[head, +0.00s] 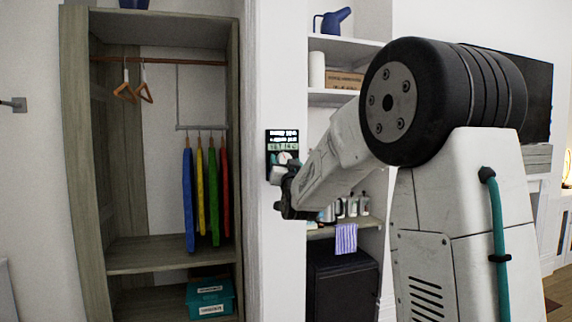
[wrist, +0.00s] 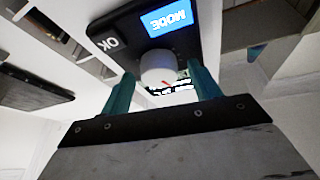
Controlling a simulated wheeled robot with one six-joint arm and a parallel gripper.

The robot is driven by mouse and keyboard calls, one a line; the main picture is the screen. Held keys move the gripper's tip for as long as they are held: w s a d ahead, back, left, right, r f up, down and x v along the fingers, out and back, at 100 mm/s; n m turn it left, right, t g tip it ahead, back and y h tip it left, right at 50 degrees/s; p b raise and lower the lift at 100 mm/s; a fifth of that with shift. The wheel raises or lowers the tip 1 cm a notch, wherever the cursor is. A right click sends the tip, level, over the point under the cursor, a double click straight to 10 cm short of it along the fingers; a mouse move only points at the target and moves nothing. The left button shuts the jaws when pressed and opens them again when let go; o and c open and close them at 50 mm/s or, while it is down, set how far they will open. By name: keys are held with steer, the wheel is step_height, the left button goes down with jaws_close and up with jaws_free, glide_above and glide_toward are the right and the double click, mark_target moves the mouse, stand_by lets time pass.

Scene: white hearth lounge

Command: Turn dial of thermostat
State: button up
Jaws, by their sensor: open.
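The thermostat (head: 282,139) is a black panel on the narrow white wall beside the wardrobe, with a screen in its upper part. Its white round dial (head: 285,157) shows just above my gripper (head: 281,190). In the wrist view the thermostat (wrist: 125,30) appears turned over, with a blue MODE button and an OK label. The white dial (wrist: 157,67) with a red mark appears between the two teal fingers of my open gripper (wrist: 162,78). I cannot tell whether the fingers touch it. The fingers hide part of the panel.
An open wooden wardrobe (head: 72,150) with hanging clothes and a teal box (head: 209,297) stands left of the wall. Shelves (head: 345,97) with a blue watering can (head: 332,20), bottles and a striped towel (head: 346,238) are behind my arm on the right.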

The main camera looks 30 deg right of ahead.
steer(key=c, duration=1)
steer(key=shift+o, duration=0.2)
steer(key=shift+n, duration=0.4)
steer(key=shift+s+d+r+n+y, duration=0.15)
steer(key=shift+n+y, duration=1.5)
steer(key=shift+n, duration=1.6)
steer(key=shift+w+d+f+n+y, duration=0.15)
steer(key=shift+n+y, duration=1.45)
steer(key=shift+n, duration=1.6)
steer(key=shift+s+d+r+n+y, duration=0.15)
steer(key=shift+n+y, duration=1.5)
steer(key=shift+n, duration=1.6)
